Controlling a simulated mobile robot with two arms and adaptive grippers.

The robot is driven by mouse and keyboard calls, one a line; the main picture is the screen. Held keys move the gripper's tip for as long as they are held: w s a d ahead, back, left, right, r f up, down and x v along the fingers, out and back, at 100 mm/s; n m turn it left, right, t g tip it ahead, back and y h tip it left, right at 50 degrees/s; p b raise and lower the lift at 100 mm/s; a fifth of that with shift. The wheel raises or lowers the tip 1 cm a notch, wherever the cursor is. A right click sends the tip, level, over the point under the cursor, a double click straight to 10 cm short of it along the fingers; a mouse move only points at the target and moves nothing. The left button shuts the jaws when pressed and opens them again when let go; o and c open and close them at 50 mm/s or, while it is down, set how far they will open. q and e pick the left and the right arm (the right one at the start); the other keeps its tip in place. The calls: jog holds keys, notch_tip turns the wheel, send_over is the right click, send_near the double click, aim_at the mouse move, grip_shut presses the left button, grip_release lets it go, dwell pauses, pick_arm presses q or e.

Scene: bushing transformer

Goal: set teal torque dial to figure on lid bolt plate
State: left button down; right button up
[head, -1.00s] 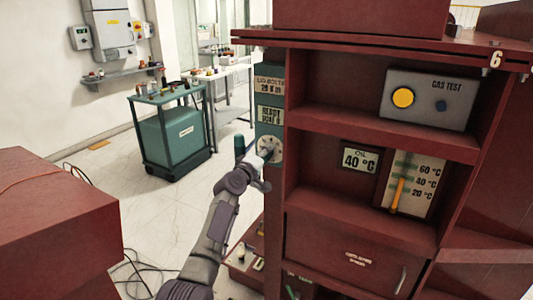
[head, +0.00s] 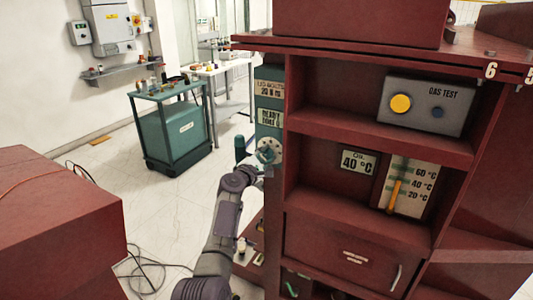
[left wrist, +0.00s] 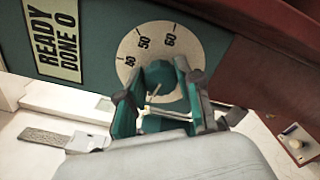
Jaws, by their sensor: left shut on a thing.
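The teal torque dial (head: 266,152) sits on a pale round scale on the teal panel at the cabinet's left side. In the left wrist view, the dial's knob (left wrist: 163,76) is between the fingers of my left gripper (left wrist: 160,104), which is shut on it. The scale (left wrist: 134,48) shows 40, 50 and 60 above the knob; its lower part is hidden. The lid bolt plate (head: 270,87) is at the top of the panel and appears to read 20 N m. I cannot tell the dial's exact setting. My right gripper is out of view.
A plate reading READY DONE 0 (head: 269,117) sits between the lid bolt plate and the dial. The dark red cabinet (head: 375,225) stands close on the right. A teal cart (head: 177,137) stands behind left, with open floor before it.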

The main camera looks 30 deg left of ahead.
pick_arm(q)
jog(key=shift+n+p, duration=0.4)
jog(key=shift+n, duration=0.7)
jog(key=shift+f, duration=0.1)
jog(key=c, duration=0.8)
grip_release()
jog(key=shift+o, duration=0.2)
jog(key=s, duration=1.2)
